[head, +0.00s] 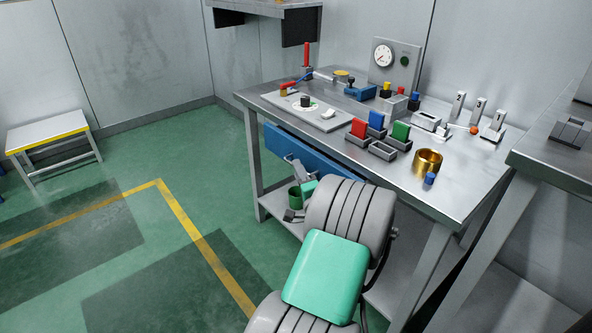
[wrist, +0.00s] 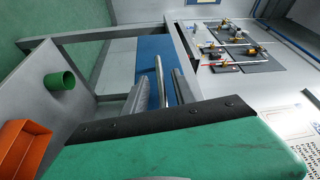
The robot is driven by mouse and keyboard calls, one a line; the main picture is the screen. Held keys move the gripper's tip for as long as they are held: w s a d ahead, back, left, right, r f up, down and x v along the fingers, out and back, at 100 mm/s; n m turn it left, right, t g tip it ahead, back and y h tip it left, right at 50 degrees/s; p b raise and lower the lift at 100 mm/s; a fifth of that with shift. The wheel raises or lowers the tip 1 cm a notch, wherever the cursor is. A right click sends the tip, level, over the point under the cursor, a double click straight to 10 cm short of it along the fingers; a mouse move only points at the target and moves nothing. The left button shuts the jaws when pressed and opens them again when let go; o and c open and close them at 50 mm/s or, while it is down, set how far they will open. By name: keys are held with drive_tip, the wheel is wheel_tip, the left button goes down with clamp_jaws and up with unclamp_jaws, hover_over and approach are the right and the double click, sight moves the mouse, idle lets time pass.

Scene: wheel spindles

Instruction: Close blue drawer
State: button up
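The blue drawer (head: 325,153) is under the front edge of the workbench. Its front shows as a long blue panel, partly hidden by my arm. In the wrist view the blue front (wrist: 153,57) runs up the picture behind my fingers. I cannot tell how far out it stands. My gripper (head: 292,160) is in front of the drawer's left half, very near it. In the wrist view my gripper (wrist: 161,82) shows narrow grey metal pieces side by side over the blue. I cannot tell which are fingers, whether they touch the drawer, or how wide they stand apart.
The workbench top (head: 463,188) carries colored bins, a gauge, a brass cup (head: 428,162) and small parts. A green cup (wrist: 59,81) and an orange bin (wrist: 20,148) are on the lower shelf. A second bench stands at right. The floor at left is clear up to a stool (head: 48,135).

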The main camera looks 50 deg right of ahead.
drive_tip(key=shift+x, duration=1.6)
drive_tip(key=shift+c, duration=0.3)
clamp_jaws()
